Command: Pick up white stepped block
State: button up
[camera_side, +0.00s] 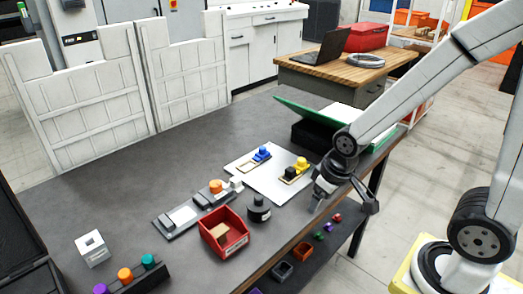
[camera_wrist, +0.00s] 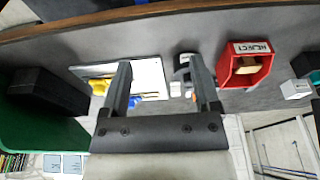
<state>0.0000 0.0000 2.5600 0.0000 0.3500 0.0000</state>
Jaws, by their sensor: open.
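A white block (camera_side: 92,248) with a dark opening stands at the front left of the grey table in the side view; a white block (camera_wrist: 296,89) also shows at the right edge of the wrist view. A smaller white block (camera_side: 236,183) sits by the orange-topped fixture. The stepped shape is too small to tell on either. My gripper (camera_side: 316,206) is above the table's right front edge, well to the right of both blocks. In the wrist view my gripper (camera_wrist: 160,62) is open with nothing held between its fingers.
A red bin (camera_side: 224,236) and a black round container (camera_side: 258,208) stand between my gripper and the front-left block. A white plate (camera_side: 268,180) carries blue and yellow parts. A rack (camera_side: 128,276) of coloured knobs lies at the front. A green-lidded black box (camera_side: 312,134) stands behind.

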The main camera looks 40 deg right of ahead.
jog(key=n+g, duration=0.2)
jog(key=n, duration=1.5)
send_over(235, 179)
jog(key=s, duration=0.1)
jog(key=shift+a+f, duration=0.1)
jog(key=shift+f, duration=0.85)
jog(key=shift+w+f+n+g, duration=0.15)
jog(key=shift+w+n+g, duration=0.15)
jog(key=shift+w+n, duration=0.15)
jog(key=shift+f, duration=0.15)
jog(key=shift+f, duration=3.75)
grip_shut()
